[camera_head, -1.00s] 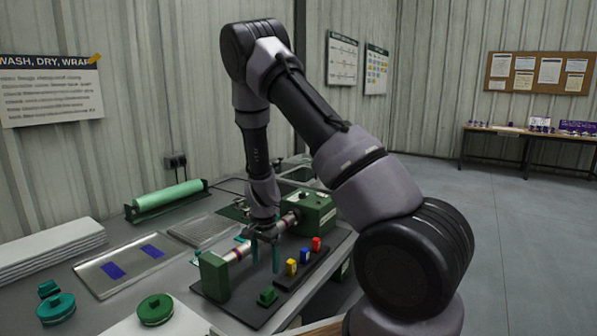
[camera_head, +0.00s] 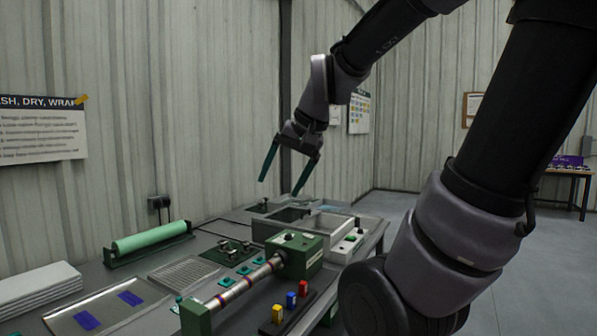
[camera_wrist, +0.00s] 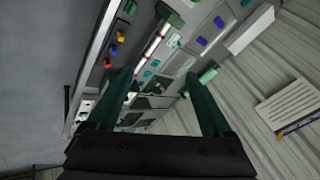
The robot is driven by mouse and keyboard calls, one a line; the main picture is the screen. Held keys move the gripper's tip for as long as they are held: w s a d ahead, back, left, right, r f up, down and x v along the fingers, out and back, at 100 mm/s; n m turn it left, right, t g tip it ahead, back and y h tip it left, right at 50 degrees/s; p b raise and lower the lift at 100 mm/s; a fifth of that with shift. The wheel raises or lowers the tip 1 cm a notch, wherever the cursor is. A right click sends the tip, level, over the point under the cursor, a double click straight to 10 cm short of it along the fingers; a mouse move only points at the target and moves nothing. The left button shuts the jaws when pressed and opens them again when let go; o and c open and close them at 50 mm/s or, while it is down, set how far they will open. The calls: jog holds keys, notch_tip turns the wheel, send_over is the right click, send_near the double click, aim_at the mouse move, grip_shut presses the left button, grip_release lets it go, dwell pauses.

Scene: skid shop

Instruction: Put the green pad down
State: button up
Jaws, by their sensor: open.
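My gripper (camera_head: 281,187) is raised in the air above the back of the bench, its two teal fingers apart with nothing between them. It is also open and empty in the wrist view (camera_wrist: 160,75). A small green block, which looks like the green pad (camera_wrist: 131,7), shows at the top of the wrist view, in line with the coloured pads and well away from my fingers. It is out of the head view now. The yellow pad (camera_head: 278,314), blue pad (camera_head: 291,300) and red pad (camera_head: 303,287) stand in a row on a dark strip.
A green machine (camera_head: 300,255) with a metal shaft (camera_head: 238,288) stands beside the pads. A basin (camera_head: 290,215) lies behind it. A green roll (camera_head: 150,238), a wire rack (camera_head: 185,272) and white sheets (camera_head: 38,290) are to the left. The air around my gripper is clear.

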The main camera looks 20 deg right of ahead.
jog(key=s+d+r+t, duration=0.1)
jog(key=s+r, duration=0.1)
jog(key=s, duration=0.3)
jog(key=shift+s+d+r+n+h, duration=0.15)
jog(key=shift+s+n+h, duration=0.25)
jog(key=shift+o, duration=0.3)
dwell(0.6)
jog(key=shift+o, duration=1)
jog(key=shift+w, duration=0.1)
jog(key=w+f+n+g+h, duration=0.2)
jog(key=w+f+n+g, duration=0.35)
jog(key=w+f, duration=1.5)
jog(key=a+f+n, duration=0.2)
jog(key=f, duration=0.8)
jog(key=a+f+n+g, duration=0.1)
jog(key=a+f+n, duration=0.1)
jog(key=f, duration=0.8)
jog(key=w+a+f+n, duration=0.1)
jog(key=a+f+n, duration=0.1)
jog(key=f, duration=0.8)
jog(key=shift+w, duration=0.1)
jog(key=shift+w+d+f, duration=0.1)
jog(key=shift+w+f, duration=0.05)
jog(key=shift+f, duration=1.3)
jog(key=shift+w+f, duration=0.1)
jog(key=shift+f, duration=1.35)
